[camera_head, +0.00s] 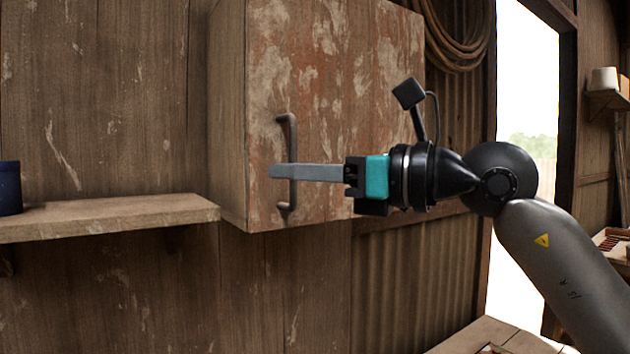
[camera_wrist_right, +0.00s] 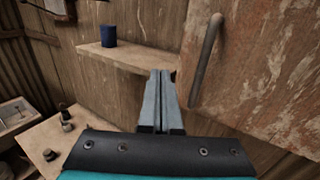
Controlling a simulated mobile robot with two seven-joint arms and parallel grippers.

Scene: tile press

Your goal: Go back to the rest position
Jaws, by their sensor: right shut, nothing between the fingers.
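My right gripper (camera_head: 272,171) is shut and empty, its long grey fingers pointing left in front of the wall cabinet (camera_head: 335,75). In the head view the fingers overlap the cabinet's dark curved handle (camera_head: 292,150). In the right wrist view the shut fingers (camera_wrist_right: 160,80) stand just left of the handle (camera_wrist_right: 205,60), with a small gap visible between them there. The cabinet door is closed and its reddish paint is worn. My left gripper is in neither view.
A wooden shelf (camera_head: 110,215) on the left carries a dark blue cup (camera_head: 10,188). The right wrist view shows a table (camera_wrist_right: 65,145) with small dark items at lower left. A coiled rope (camera_head: 457,35) hangs right of the cabinet, near an open doorway (camera_head: 527,90).

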